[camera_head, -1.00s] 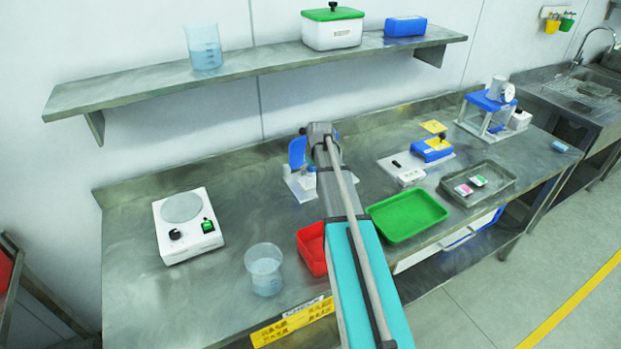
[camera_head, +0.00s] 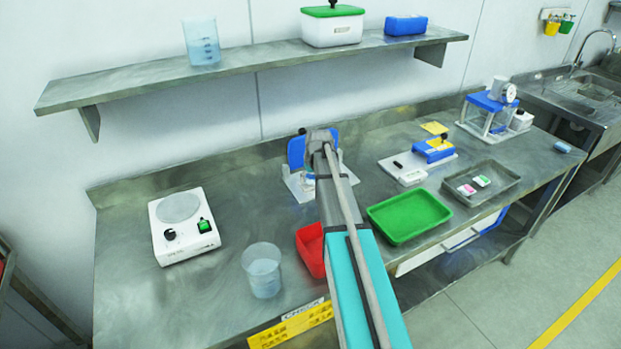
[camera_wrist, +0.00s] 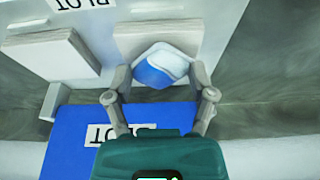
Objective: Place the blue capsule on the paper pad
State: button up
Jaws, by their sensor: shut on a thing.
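The blue capsule (camera_wrist: 158,66), blue with a white band, shows in the wrist view between the fingertips of my gripper (camera_wrist: 161,78). My gripper is shut on it. The capsule overlaps a pale paper pad (camera_wrist: 133,36) in the picture; whether it touches the pad I cannot tell. A second pale pad (camera_wrist: 48,58) lies to the left on the same white base. A blue part with a "BLOT" label (camera_wrist: 75,135) is below, partly covered by my gripper. In the head view the blue-and-white blot stand (camera_head: 296,152) is partly behind my arm, which hides the capsule and pads.
A red tray (camera_head: 309,250) and a green tray (camera_head: 410,217) flank my arm. A beaker (camera_head: 262,270) and a white hotplate-like device (camera_head: 183,226) stand left. A metal tray (camera_head: 492,191) and a blue-framed balance (camera_head: 492,110) are right. A shelf (camera_head: 255,62) runs above.

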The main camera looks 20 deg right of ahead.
jog(key=shift+f, duration=0.2)
jog(key=o, duration=0.9)
jog(key=shift+r, duration=0.1)
jog(key=shift+c, duration=0.2)
jog(key=shift+r, duration=0.15)
jog(key=p+v, duration=1.1)
jog(key=v, duration=0.1)
jog(key=shift+p, duration=0.35)
jog(key=shift+a, duration=0.1)
jog(key=s+a+g, duration=0.3)
jog(key=s+a, duration=1.9)
jog(key=a, duration=0.1)
jog(key=shift+f, duration=0.45)
